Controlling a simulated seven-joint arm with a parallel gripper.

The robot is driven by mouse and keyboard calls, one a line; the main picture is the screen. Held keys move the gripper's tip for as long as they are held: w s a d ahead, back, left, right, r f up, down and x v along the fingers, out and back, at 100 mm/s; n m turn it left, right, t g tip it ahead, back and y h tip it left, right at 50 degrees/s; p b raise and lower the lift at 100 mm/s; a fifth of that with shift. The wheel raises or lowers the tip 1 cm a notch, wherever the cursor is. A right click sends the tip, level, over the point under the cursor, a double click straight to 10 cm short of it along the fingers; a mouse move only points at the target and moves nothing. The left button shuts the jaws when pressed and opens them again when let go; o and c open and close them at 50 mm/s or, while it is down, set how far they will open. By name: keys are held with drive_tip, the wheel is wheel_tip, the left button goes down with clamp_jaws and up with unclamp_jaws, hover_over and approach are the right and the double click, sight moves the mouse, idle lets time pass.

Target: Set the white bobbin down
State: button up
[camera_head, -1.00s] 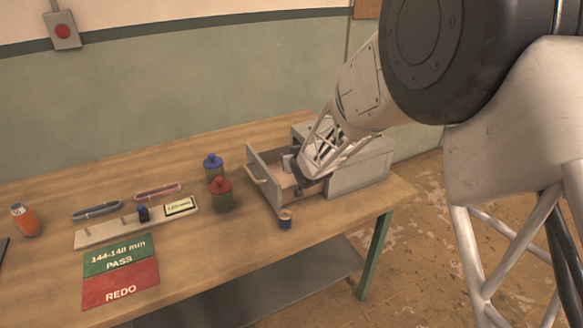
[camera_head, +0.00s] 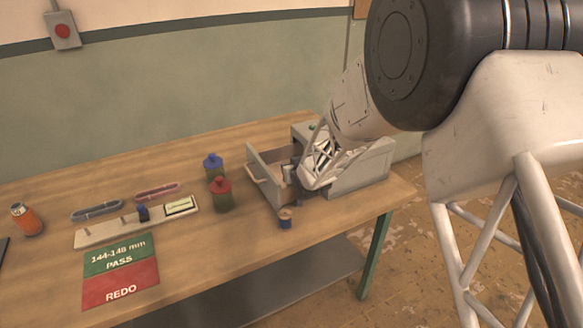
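My gripper (camera_head: 294,178) is at the open drawer (camera_head: 254,166) of the grey cabinet (camera_head: 362,172), reaching down over its inside from the right. A small pale piece shows at the fingertips, but I cannot tell whether it is the white bobbin or part of a finger. The fingers are too small and partly hidden by my wrist frame to tell whether they are open or shut. No white bobbin can be clearly made out. A small spool (camera_head: 285,218), tan above and blue below, stands on the table in front of the drawer.
A red-lidded jar (camera_head: 221,195) and a blue-lidded jar (camera_head: 213,168) stand left of the drawer. Further left are a gauge board (camera_head: 137,223), a green PASS and red REDO mat (camera_head: 120,272), and an orange can (camera_head: 26,219). Bare wooden tabletop lies between the mat and spool.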

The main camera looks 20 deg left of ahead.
drive_tip(key=shift+f, duration=0.45)
drive_tip(key=o, duration=0.9)
drive_tip(key=shift+s+f, duration=0.1)
drive_tip(key=shift+c, duration=0.2)
drive_tip(key=shift+o, duration=0.3)
drive_tip(key=shift+f, duration=0.1)
drive_tip(key=shift+d+r, duration=0.1)
drive_tip(key=shift+r, duration=0.4)
drive_tip(key=shift+r+v, duration=0.25)
drive_tip(key=shift+v, duration=0.85)
drive_tip(key=v, duration=0.9)
drive_tip(key=shift+s+d+r, duration=0.15)
drive_tip(key=shift+r, duration=0.2)
